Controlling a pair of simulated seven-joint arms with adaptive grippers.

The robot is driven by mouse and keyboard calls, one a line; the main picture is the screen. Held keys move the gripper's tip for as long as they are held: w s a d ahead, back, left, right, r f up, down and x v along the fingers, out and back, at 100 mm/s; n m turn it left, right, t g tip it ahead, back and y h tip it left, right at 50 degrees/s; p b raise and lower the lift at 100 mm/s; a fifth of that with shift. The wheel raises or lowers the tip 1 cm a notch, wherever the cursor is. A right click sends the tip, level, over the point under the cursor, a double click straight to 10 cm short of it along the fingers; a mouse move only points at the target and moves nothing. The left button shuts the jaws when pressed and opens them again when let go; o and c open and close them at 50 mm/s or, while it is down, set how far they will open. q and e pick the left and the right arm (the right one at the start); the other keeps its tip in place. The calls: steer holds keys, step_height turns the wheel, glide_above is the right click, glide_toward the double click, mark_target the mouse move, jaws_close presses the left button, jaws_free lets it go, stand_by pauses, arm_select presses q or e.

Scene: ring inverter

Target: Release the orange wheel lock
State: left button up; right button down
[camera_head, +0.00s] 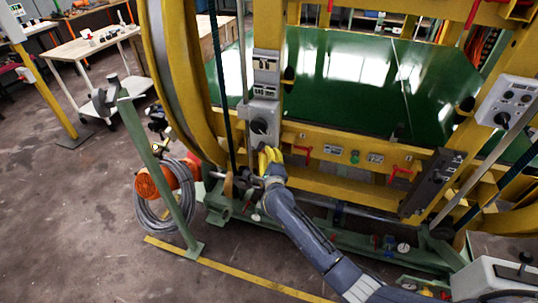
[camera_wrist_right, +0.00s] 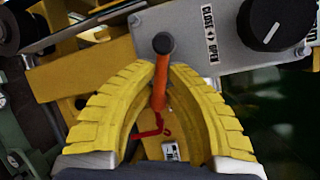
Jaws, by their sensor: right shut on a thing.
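My right gripper (camera_head: 268,157) is at the lower front of the yellow ring machine, just below a grey switch box. In the right wrist view, its yellow ribbed fingers (camera_wrist_right: 164,78) are shut on an orange lever (camera_wrist_right: 160,93), the orange wheel lock, which has a dark round end. The fingertips press on it from both sides. In the head view the lever is hidden by the gripper. My left gripper is not in view.
The grey box with a black knob (camera_wrist_right: 269,22) and an OPEN/CLOSE label is close beside the fingers. Yellow beams and red handles (camera_head: 303,154) lie to the right.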

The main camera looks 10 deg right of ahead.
steer(key=c, duration=1.4)
jaws_free()
steer(key=shift+c, duration=0.2)
steer(key=shift+s, duration=0.1)
steer(key=s, duration=1.1)
steer(key=shift+s+a+r, duration=0.2)
steer(key=shift+s+r, duration=0.1)
steer(key=shift+s, duration=0.1)
